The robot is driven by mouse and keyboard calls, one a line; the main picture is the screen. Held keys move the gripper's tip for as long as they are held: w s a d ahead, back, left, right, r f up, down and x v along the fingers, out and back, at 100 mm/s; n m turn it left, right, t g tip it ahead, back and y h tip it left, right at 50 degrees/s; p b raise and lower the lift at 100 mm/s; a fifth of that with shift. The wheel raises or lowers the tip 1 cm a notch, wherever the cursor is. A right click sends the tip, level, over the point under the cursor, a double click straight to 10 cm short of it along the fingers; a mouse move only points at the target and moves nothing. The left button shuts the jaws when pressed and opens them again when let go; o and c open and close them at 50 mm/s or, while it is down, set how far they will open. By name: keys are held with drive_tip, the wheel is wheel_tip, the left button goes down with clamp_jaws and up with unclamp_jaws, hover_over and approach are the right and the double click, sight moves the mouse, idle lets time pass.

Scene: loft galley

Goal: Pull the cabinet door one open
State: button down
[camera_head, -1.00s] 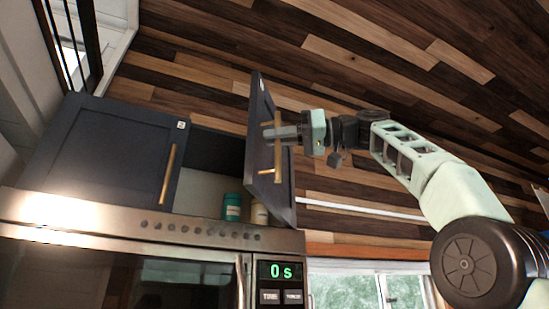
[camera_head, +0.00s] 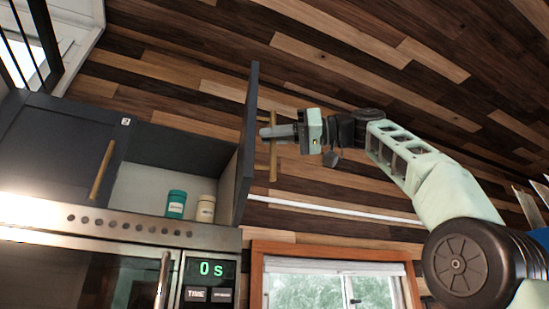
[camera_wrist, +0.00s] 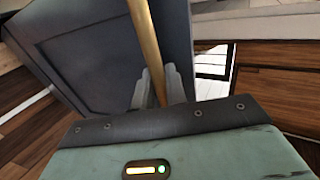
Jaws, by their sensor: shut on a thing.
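The dark cabinet door (camera_head: 247,145) on the right side of the cabinet stands swung out, seen nearly edge-on in the head view. Its brass bar handle (camera_head: 273,160) is on the face toward my gripper. My gripper (camera_head: 270,132) is shut on this handle. In the wrist view the door panel (camera_wrist: 100,60) fills the left, and the brass handle (camera_wrist: 146,40) runs down between my fingers (camera_wrist: 157,88). A number label on this door is not visible. The other door (camera_head: 60,150) is shut, with a "2" label and its own brass handle (camera_head: 102,170).
The open compartment holds a teal jar (camera_head: 176,204) and a cream jar (camera_head: 206,209). A steel microwave (camera_head: 90,265) with a "0 s" display sits below. A wood-framed window (camera_head: 320,285) is at the lower right. The space right of the door is free apart from my arm.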

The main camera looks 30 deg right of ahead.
drive_tip(key=shift+d, duration=0.25)
drive_tip(key=shift+r, duration=0.1)
drive_tip(key=c, duration=1.5)
unclamp_jaws()
drive_tip(key=v, duration=1.7)
drive_tip(key=shift+s+d, duration=0.1)
drive_tip(key=shift+d, duration=0.05)
